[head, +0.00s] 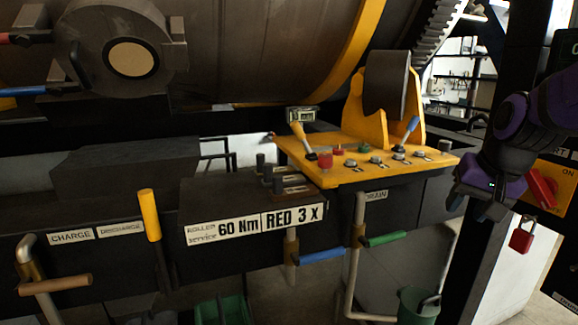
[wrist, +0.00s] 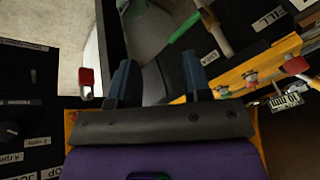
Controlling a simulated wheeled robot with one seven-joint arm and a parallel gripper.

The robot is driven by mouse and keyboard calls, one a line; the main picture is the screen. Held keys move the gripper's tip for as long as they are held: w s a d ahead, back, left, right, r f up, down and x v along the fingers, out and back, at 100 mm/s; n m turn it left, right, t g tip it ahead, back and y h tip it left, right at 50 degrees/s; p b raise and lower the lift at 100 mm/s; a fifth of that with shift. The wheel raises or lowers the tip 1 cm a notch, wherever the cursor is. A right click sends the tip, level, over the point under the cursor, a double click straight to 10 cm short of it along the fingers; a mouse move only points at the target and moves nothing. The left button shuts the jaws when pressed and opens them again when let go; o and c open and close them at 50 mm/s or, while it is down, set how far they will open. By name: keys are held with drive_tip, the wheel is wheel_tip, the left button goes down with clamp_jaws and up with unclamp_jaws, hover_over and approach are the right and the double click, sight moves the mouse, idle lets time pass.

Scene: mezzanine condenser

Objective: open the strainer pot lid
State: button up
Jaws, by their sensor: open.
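My gripper (head: 474,207) hangs at the right of the head view, pointing down, with its fingers apart and nothing between them. In the wrist view the two blue-grey fingers of my gripper (wrist: 157,75) are spread over the dark frame and floor. I cannot pick out the strainer pot or its lid for certain in either view. A round dark cover with a tan disc (head: 131,58) sits on the big drum (head: 240,50) at the upper left, far from my gripper.
A yellow control panel (head: 345,172) with levers and knobs stands left of my gripper. A red switch handle (head: 541,188) and red padlock (head: 522,235) are close on its right. Pipes with blue (head: 321,256) and green (head: 385,239) handles stick out below. A green bucket (head: 415,308) stands low.

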drive_tip(key=s+a+r+n, duration=0.1)
drive_tip(key=s+r+n, duration=0.1)
drive_tip(key=s, duration=0.6)
drive_tip(key=s+a+r+n+t+h, duration=0.1)
drive_tip(key=s+r+n, duration=0.1)
drive_tip(key=s, duration=0.5)
drive_tip(key=shift+s+r, duration=0.35)
drive_tip(key=shift+r, duration=0.3)
drive_tip(key=shift+s+a, duration=0.1)
drive_tip(key=shift+s, duration=0.2)
drive_tip(key=shift+c, duration=1)
drive_tip(key=shift+s, duration=0.15)
clamp_jaws()
